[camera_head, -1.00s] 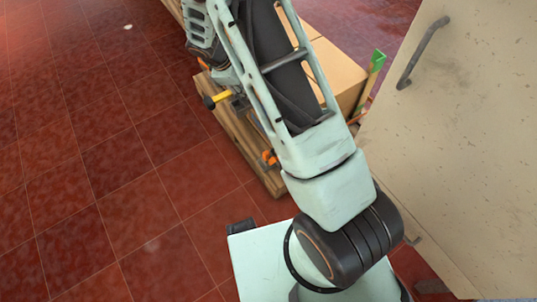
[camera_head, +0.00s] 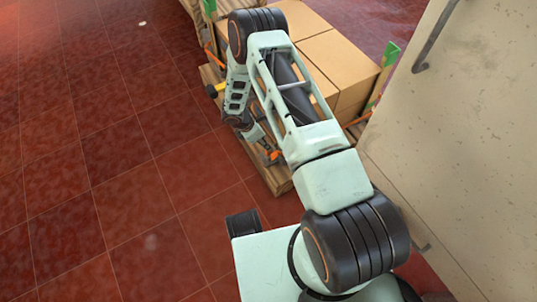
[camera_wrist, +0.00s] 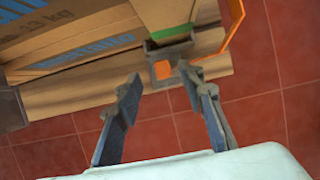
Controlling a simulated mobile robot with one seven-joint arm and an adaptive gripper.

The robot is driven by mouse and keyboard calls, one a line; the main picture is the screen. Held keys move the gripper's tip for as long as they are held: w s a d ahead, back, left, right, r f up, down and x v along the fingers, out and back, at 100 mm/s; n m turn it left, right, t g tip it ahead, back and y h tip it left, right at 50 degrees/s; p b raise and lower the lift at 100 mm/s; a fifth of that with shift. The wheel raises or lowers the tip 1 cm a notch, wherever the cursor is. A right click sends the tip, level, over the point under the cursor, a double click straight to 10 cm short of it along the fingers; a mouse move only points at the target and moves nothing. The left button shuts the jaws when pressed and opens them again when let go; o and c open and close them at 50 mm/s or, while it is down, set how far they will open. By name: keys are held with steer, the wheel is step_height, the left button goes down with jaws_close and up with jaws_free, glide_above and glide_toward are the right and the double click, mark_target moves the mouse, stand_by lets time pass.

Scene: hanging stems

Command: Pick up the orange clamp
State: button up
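Something small and orange, which looks like the orange clamp (camera_head: 274,158), shows at the near end of the wooden pallet in the head view. My arm partly covers that area, and its exact shape is hard to tell. In the wrist view an orange piece (camera_wrist: 162,70) sits in a dark grey bracket, just beyond the fingertips; I cannot tell whether it is part of the clamp. My gripper (camera_wrist: 160,84) is open and empty, its two fingers spread on either side of the bracket's line. No contact is visible.
Cardboard boxes (camera_head: 338,62) stand on the wooden pallet (camera_head: 279,180). A green-topped post (camera_head: 391,52) and a pale cabinet (camera_head: 462,130) are to the right. A thin orange bar (camera_wrist: 233,22) angles beside the bracket. Red tiled floor (camera_head: 110,190) is clear to the left.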

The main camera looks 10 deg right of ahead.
steer(key=b+x, duration=0.2)
steer(key=x, duration=0.3)
steer(key=shift+s+f+b, duration=0.15)
steer(key=shift+f+b, duration=0.2)
steer(key=shift+f, duration=0.05)
steer(key=shift+r, duration=0.1)
jaws_close()
